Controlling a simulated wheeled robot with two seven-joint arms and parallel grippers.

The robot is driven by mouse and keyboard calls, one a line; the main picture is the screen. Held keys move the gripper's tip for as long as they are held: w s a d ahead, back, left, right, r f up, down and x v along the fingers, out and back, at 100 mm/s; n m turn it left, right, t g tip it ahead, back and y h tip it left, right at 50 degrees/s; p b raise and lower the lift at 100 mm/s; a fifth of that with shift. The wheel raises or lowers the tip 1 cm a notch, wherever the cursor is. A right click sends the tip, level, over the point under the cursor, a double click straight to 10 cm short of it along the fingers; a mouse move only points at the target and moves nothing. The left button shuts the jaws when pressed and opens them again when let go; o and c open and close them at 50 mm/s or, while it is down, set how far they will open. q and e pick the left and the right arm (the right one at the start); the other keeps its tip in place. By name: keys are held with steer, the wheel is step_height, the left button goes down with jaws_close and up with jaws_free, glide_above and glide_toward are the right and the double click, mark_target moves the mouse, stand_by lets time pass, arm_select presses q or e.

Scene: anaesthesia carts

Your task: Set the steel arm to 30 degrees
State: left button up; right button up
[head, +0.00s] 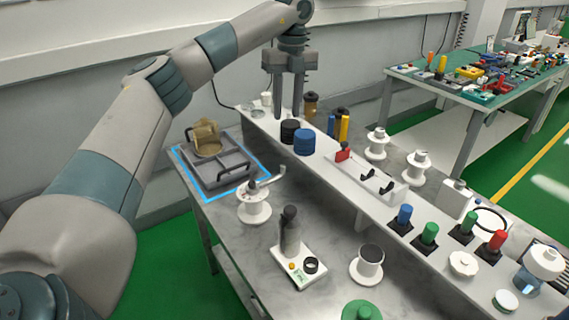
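A white spool-shaped stand (254,210) on the grey bench carries a short, light metallic arm (268,183) that points right and slightly up. This looks like the steel arm, but its angle marks are too small to read. My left gripper (288,110) points down above the raised white shelf, behind and to the right of the stand. Its two fingers are apart with nothing visible between them. It is clear of the steel arm. My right gripper is not in view.
A grey tray (218,182) with a blue edge lies left of the stand. A bottle on a white base (299,268) and a white cup-like holder (367,268) stand in front. Black and blue round pieces (304,142) and coloured knobs (428,234) line the white shelf.

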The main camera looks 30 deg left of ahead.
arm_select(q)
steer(key=shift+s, duration=0.1)
steer(key=f+p, duration=0.1)
steer(key=f, duration=0.4)
steer(key=f+p, duration=0.2)
steer(key=f, duration=0.3)
steer(key=f+p, duration=0.1)
steer(key=f, duration=0.4)
steer(key=shift+s+a+f+p, duration=0.3)
steer(key=shift+s+f+p, duration=0.05)
steer(key=shift+f, duration=0.85)
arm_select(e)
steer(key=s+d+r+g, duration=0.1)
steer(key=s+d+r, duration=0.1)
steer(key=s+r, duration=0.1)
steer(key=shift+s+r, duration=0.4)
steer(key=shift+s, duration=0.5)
arm_select(q)
jaws_close()
